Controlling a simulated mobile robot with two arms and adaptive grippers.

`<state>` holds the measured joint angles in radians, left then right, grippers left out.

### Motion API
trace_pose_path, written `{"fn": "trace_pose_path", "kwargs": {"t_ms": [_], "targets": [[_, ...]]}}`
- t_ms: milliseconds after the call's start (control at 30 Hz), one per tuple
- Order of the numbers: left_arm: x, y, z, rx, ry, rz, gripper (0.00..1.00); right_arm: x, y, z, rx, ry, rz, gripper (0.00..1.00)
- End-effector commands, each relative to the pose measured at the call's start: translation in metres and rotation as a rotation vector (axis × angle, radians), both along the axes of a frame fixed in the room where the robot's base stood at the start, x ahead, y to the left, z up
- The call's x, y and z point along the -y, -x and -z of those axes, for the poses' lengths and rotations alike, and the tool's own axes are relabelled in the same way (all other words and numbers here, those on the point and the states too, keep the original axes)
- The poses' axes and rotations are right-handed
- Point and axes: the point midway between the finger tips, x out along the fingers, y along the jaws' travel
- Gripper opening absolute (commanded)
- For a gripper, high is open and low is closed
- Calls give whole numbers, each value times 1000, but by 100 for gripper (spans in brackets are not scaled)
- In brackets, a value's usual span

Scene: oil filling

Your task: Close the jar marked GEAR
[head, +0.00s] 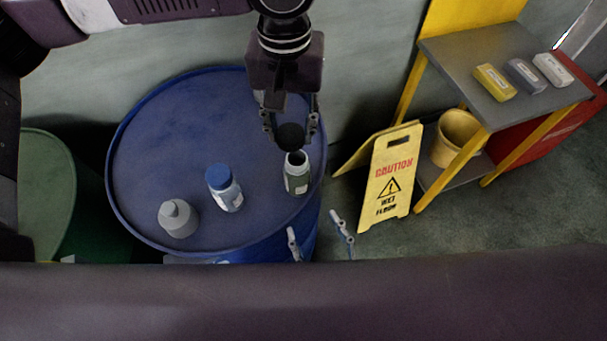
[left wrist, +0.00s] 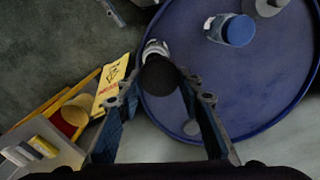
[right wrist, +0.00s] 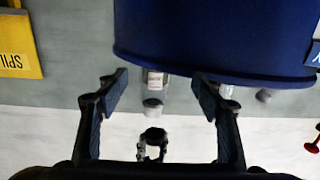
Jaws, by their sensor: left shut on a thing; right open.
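My left gripper (head: 290,125) is shut on a black lid (head: 291,136), held just above and slightly behind the jar mouth. In the left wrist view the lid (left wrist: 160,75) partly hides the jar (left wrist: 155,48). My right gripper (head: 319,233) is open and empty in front of the drum, lower than the jar. The right wrist view shows the jar (right wrist: 154,82) between its fingers, farther off.
A yellow caution sign (head: 390,175) and a shelf (head: 505,75) with a bucket (head: 456,138) are on the right. A green drum (head: 45,185) is at the left.

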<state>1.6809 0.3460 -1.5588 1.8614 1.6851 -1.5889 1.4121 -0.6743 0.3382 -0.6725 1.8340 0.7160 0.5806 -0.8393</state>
Motion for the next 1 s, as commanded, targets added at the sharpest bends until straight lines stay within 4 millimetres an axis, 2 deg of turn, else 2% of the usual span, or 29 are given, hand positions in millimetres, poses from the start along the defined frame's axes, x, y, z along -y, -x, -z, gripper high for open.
{"fn": "trace_pose_path", "kwargs": {"t_ms": [100, 200, 333, 667, 833, 1000], "targets": [[6, -1, -2, 2, -1, -9, 26, 1, 2, -26, 31, -33, 25, 61], [8, -2, -2, 1, -1, -16, 26, 2, 3, -39, 45, -49, 41, 61], [10, -2, -2, 0, 0, -19, 26, 3, 3, -45, 52, -58, 49, 61], [10, -2, -2, 0, 0, -17, 26, 3, 1, -45, 52, -56, 49, 61], [10, -2, -2, 0, 0, -17, 26, -2, -15, -45, 55, -55, 51, 61], [10, -2, -2, 0, 0, -17, 26, -11, -45, -46, 56, -57, 51, 61]]}}
